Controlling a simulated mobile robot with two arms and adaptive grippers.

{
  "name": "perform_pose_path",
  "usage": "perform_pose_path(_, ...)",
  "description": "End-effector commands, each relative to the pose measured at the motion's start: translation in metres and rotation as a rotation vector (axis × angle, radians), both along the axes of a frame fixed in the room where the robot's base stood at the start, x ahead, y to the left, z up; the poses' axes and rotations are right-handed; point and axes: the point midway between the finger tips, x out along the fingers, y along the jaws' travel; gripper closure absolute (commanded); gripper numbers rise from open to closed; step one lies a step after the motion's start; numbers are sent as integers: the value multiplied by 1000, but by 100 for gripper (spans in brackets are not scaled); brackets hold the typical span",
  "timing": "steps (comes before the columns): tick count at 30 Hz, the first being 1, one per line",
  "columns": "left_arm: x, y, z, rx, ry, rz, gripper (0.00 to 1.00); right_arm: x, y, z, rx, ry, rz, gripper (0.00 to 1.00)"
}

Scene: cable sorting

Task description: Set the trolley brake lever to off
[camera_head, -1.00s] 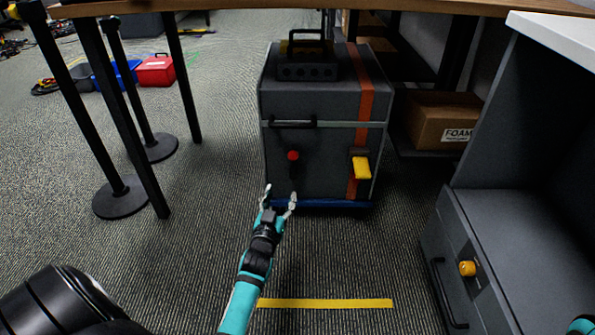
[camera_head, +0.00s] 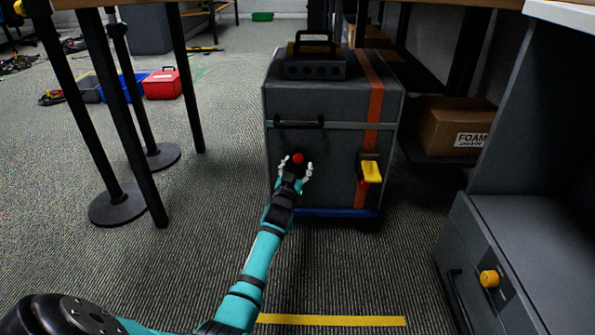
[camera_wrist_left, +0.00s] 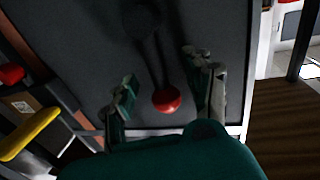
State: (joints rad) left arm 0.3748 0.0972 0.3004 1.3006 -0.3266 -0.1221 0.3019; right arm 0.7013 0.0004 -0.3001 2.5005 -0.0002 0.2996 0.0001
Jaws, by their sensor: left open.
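The grey trolley (camera_head: 330,105) stands on the carpet under the table, on a blue base. Its brake lever has a red ball knob (camera_head: 298,158) on the front face. In the left wrist view the knob (camera_wrist_left: 166,99) sits at the end of a dark rod. My left gripper (camera_head: 296,169) is open, with one finger on each side of the knob. In the left wrist view the left gripper's fingers (camera_wrist_left: 164,92) flank the knob with gaps visible. I cannot tell whether either finger touches it. My right gripper is not in view.
A yellow handle (camera_head: 371,171) sticks out of the trolley front on the right. A grey cabinet with a yellow knob (camera_head: 489,279) stands at the right. Black posts (camera_head: 118,200) stand at the left. A cardboard box (camera_head: 449,127) lies behind right.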

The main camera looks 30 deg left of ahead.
Motion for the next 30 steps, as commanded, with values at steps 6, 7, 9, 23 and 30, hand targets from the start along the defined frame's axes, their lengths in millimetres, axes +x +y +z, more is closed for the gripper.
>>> perform_pose_path(6, 0, 0, 0, 0, 0, 0, 57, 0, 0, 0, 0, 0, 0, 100)
perform_pose_path(7, 0, 0, 0, 0, 0, 0, 61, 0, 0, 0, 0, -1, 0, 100)
perform_pose_path(9, 0, 0, 0, 0, 0, 0, 70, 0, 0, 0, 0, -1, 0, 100)
perform_pose_path(23, 0, -3, 1, 2, -2, -4, 100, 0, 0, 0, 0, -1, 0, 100)
perform_pose_path(30, 0, -3, 1, -3, -5, -5, 100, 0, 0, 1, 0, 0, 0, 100)
